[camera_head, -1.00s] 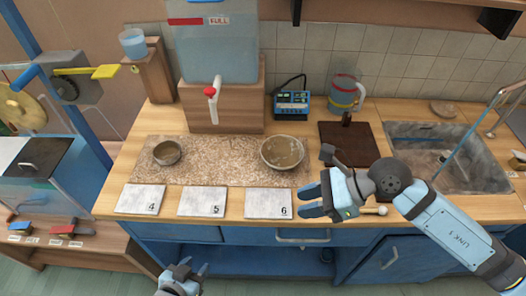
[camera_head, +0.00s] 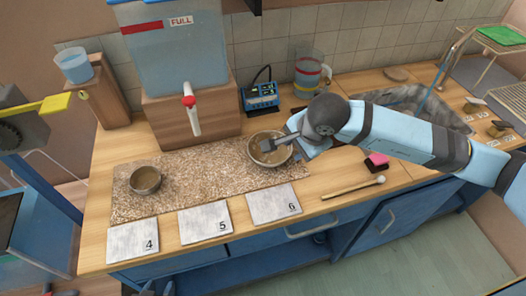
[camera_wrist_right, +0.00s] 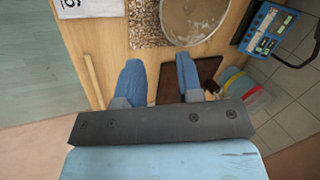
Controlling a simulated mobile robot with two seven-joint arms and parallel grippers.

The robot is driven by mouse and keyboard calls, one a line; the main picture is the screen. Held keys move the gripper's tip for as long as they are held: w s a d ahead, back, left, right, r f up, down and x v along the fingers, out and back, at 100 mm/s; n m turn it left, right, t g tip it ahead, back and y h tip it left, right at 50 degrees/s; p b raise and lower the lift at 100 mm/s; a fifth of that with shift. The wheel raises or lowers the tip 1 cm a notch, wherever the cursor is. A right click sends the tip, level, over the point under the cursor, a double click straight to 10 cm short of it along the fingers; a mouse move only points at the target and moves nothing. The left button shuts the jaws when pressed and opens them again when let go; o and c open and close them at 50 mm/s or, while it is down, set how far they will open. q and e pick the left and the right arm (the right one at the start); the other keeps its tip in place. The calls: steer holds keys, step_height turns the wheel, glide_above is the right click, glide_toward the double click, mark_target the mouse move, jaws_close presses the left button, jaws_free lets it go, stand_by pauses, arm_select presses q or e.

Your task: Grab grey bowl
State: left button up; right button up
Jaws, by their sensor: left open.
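A larger grey-brown bowl (camera_head: 270,149) sits on the right end of the speckled mat (camera_head: 210,180); my right gripper partly covers its right side. It also shows at the top of the right wrist view (camera_wrist_right: 195,18), beyond the fingertips. A smaller grey-brown bowl (camera_head: 145,180) sits on the mat's left end. My right gripper (camera_head: 284,146) is at the larger bowl's right rim. In the right wrist view, its two blue fingers (camera_wrist_right: 158,62) are apart with nothing between them. My left gripper (camera_head: 156,289) is open and only just shows at the bottom edge, below the counter front.
Tiles 4, 5 and 6 (camera_head: 204,222) lie along the front of the mat. A blue meter (camera_head: 260,97) and a jug (camera_head: 309,75) stand behind the larger bowl. A mallet (camera_head: 352,187) lies to the right.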

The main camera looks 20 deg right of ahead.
steer(key=x, duration=0.6)
steer(key=shift+f, duration=0.25)
steer(key=shift+w+a+f+p, duration=0.1)
steer(key=shift+w+f+p, duration=0.2)
steer(key=shift+f, duration=0.25)
steer(key=p+x, duration=0.1)
steer(key=x, duration=0.4)
steer(key=shift+w, duration=0.25)
steer(key=shift+r, duration=0.1)
jaws_close()
